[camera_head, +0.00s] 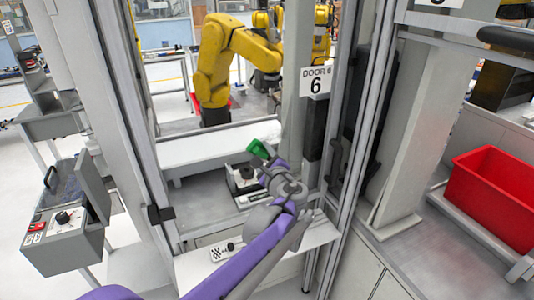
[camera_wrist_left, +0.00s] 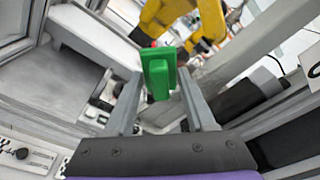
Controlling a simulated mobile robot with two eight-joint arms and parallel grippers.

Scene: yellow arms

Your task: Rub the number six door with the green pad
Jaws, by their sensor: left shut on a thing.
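The green pad (camera_head: 260,149) is at the tip of my left gripper (camera_head: 267,158), which comes in from the lower left in the head view. In the left wrist view the green pad (camera_wrist_left: 159,73) sits between the two grey fingers of the left gripper (camera_wrist_left: 162,84), which is shut on it. The number six door (camera_head: 222,112) is the framed glass panel carrying the white DOOR 6 sign (camera_head: 316,81). The pad appears in front of the door's lower middle. I cannot tell whether it touches the glass. My right gripper is not in view.
A yellow robot arm (camera_head: 232,60) stands behind the door. A dark vertical handle (camera_head: 335,160) is on the frame to the right. A red bin (camera_head: 497,190) stands at right. A pale ledge (camera_head: 200,268) runs below the door.

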